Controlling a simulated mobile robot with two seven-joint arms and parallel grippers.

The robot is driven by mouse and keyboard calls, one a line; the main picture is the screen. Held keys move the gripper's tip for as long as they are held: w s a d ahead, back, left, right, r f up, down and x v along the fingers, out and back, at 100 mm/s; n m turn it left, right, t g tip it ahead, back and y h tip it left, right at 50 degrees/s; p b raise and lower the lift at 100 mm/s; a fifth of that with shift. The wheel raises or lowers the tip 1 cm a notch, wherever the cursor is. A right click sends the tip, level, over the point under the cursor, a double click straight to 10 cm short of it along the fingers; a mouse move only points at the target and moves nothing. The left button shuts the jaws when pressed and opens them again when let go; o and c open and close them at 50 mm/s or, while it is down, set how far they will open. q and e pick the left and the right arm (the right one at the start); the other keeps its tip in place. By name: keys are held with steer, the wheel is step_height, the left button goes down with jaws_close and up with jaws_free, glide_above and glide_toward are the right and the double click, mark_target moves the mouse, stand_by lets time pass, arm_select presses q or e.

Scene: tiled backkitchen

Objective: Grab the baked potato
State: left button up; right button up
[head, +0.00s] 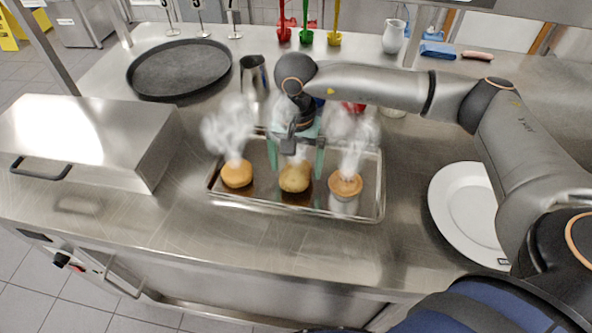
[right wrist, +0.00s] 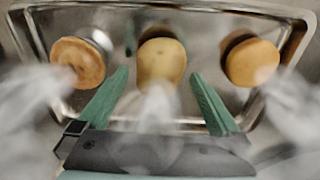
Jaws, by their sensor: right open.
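The baked potato (head: 294,179) is pale yellow-brown and lies in the middle of a metal tray (head: 230,203), with steam rising from it. In the right wrist view the potato (right wrist: 161,62) is at top centre, in line with the gap between my fingers. My right gripper (head: 296,163) is open and empty, pointing down just behind and above the potato. Its two green fingers also show in the right wrist view (right wrist: 160,78), one on each side. I cannot tell the exact height gap. My left gripper is not in view.
A steel box with a handle (head: 85,140) stands left of the tray, and a white plate (head: 470,215) lies right.

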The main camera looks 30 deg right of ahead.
steer(key=shift+f, duration=0.9)
steer(key=shift+c, duration=0.2)
steer(key=c, duration=1.3)
steer(key=shift+r, duration=0.1)
